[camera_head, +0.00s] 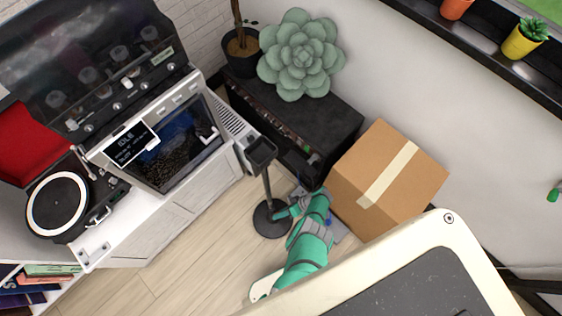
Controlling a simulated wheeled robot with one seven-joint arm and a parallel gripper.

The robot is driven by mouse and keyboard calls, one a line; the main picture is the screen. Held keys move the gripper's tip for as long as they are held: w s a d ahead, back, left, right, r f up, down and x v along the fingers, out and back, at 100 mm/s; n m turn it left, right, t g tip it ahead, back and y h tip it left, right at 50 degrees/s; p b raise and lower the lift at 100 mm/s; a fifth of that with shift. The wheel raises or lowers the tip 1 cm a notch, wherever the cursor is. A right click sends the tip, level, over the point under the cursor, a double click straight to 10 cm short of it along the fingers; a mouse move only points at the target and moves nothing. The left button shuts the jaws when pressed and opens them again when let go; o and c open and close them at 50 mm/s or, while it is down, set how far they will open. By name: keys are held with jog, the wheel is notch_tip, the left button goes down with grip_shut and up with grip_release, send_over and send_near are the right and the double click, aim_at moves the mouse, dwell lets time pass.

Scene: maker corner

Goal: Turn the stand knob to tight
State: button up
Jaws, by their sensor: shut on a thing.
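The black stand (267,186) stands upright on the floor, with a round base (268,225) and a dark tray-like head (261,150) on top. My green arm reaches up from the bottom middle. My gripper (280,213) is at the lower part of the stand's pole, on its right side, just above the base. It is shut on the stand knob. The knob itself is hidden by the gripper, so its turn position cannot be read.
A cardboard box (405,172) stands close to the right of my arm. A black cabinet (325,118) is behind the stand, and a white counter with a glass-fronted machine (188,150) is to the left. Wooden floor (200,255) is open at the lower left.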

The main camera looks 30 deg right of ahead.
jog(key=shift+s+a, duration=0.1)
jog(key=o, duration=1)
jog(key=shift+o, duration=0.2)
jog(key=v, duration=1)
jog(key=shift+d+r, duration=0.3)
